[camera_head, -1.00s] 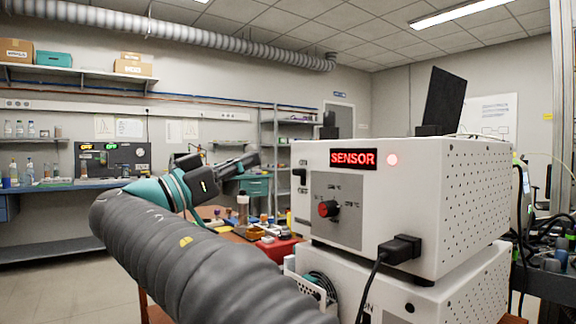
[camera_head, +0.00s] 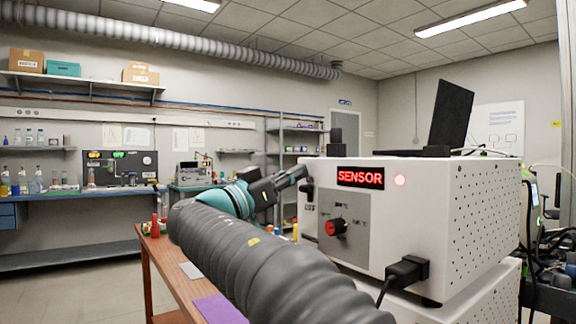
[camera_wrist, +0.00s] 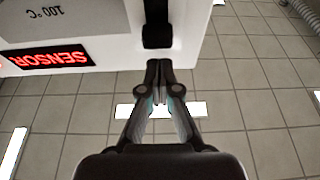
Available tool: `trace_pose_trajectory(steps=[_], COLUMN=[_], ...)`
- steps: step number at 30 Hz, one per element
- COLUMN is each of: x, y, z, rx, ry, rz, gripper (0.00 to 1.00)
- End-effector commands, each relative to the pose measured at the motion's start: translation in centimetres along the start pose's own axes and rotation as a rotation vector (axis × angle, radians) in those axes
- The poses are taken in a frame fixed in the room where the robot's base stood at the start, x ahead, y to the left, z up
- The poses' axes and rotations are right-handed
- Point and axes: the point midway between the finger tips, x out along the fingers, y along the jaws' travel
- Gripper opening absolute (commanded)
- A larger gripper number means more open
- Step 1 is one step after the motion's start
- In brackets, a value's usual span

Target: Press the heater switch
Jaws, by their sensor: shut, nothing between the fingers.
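The heater is a white box (camera_head: 430,215) with a lit red SENSOR display (camera_head: 360,177), a red lamp and a red knob (camera_head: 335,227). Its black switch (camera_head: 309,190) is on the left of the front panel, partly hidden by my gripper (camera_head: 303,173). In the wrist view the switch (camera_wrist: 157,28) appears upside down at the top, straight ahead of the fingertips. My gripper (camera_wrist: 160,66) is shut and empty. Its tips are at or very close to the end of the switch; I cannot tell whether they touch.
A black plug and cable (camera_head: 407,270) stick out of the heater's front at lower right. A wooden table (camera_head: 160,262) with a purple sheet (camera_head: 219,309) lies below my arm. A far bench (camera_head: 85,193) runs along the back wall. Space left of the table is clear.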

Motion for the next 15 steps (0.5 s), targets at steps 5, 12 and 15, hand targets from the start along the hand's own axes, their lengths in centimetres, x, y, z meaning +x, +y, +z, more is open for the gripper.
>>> trace_pose_trajectory(steps=[5,12,15], x=[-0.4,-0.5,-0.5], y=[0.1,0.1,0.1], z=[1.2,1.5,1.5], rx=[0.000,0.002,0.002], ry=[0.000,0.000,0.000], rz=[0.001,0.002,0.002], gripper=[0.00,0.00,0.00])
